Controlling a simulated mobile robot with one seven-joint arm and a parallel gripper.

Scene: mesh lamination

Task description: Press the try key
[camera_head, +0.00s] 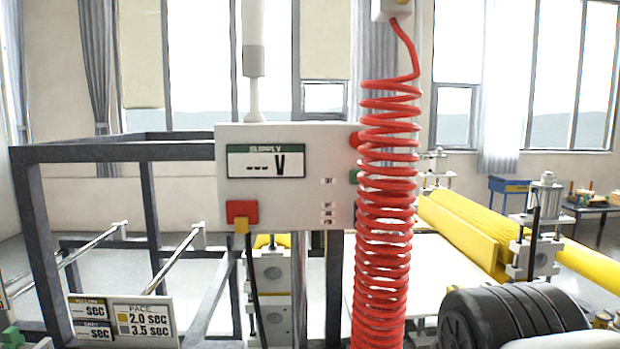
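No key with a readable "try" label shows. A white control box (285,215) hangs in the middle. Its display (265,162) is headed "SUPPLY" and reads "--- V". A red block (242,210) sits at its lower left, with a yellow piece (242,227) just under it. At the box's right edge are a red button (354,140) and a green one (353,176), both partly hidden by a red coiled cord (385,220). A green part (12,337) shows at the lower left corner. My gripper is not in view.
A dark frame (110,152) with metal rods stands at left. A sign (143,320) reads "PACE", 2.0 and 3.5 sec. A black ribbed cylinder (515,315) is at lower right. Yellow rollers (465,225) and a blue cart (510,190) stand behind. The coil blocks the middle right.

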